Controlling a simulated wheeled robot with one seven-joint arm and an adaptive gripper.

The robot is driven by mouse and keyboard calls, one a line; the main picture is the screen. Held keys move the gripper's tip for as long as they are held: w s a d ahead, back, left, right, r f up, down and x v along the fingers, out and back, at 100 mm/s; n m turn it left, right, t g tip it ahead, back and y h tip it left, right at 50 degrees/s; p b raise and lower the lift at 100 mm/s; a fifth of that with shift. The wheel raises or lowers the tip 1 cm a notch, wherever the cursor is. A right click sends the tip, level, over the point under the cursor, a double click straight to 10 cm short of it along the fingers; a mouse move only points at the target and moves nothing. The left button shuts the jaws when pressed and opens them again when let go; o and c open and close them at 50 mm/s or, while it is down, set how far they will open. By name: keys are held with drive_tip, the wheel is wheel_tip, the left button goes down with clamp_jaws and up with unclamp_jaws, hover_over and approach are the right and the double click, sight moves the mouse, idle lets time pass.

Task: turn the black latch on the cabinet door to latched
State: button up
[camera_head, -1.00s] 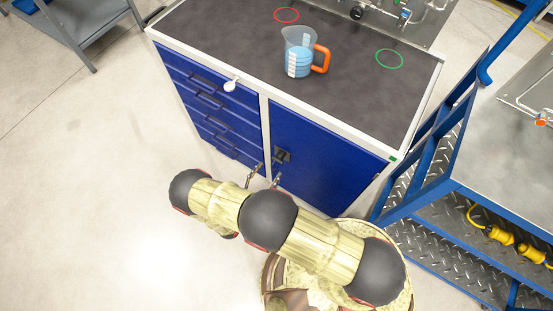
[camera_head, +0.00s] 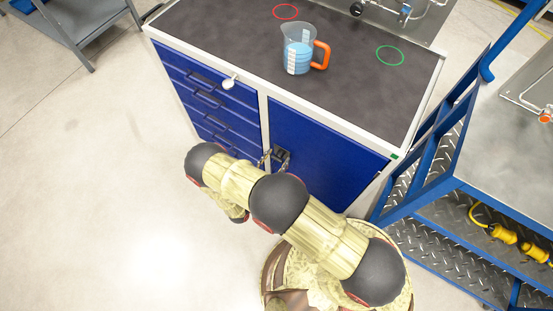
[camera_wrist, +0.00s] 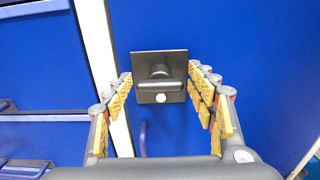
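The black latch (camera_wrist: 158,88) is on the blue cabinet door (camera_wrist: 235,50), close to the white frame strip at its left. In the wrist view it is a square black plate with a dark bar lying across it. In the wrist view my gripper (camera_wrist: 162,95) is open, with one finger on each side of the latch. I see no clear contact between the fingers and the bar.
A measuring jug (camera_head: 298,52) with blue liquid and an orange handle stands on the dark cabinet top. Drawers (camera_head: 205,95) are left of the door. A blue-framed cart (camera_head: 455,160) stands close on the right. Open floor (camera_head: 80,200) lies at left.

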drive_tip(key=c, duration=0.9)
drive_tip(key=shift+m, duration=0.3)
drive_tip(key=shift+c, duration=0.2)
drive_tip(key=m+b, duration=0.1)
drive_tip(key=m, duration=0.2)
drive_tip(key=shift+m, duration=0.4)
drive_tip(key=m, duration=0.4)
drive_tip(key=shift+m+b, duration=0.3)
drive_tip(key=m+b, duration=0.1)
drive_tip(key=m, duration=0.3)
drive_tip(key=shift+f+m, duration=0.1)
drive_tip(key=shift+m, duration=0.2)
drive_tip(key=shift+m+b, duration=0.35)
drive_tip(key=shift+m, duration=1.75)
drive_tip(key=o, duration=1.2)
drive_tip(key=shift+c, duration=0.2)
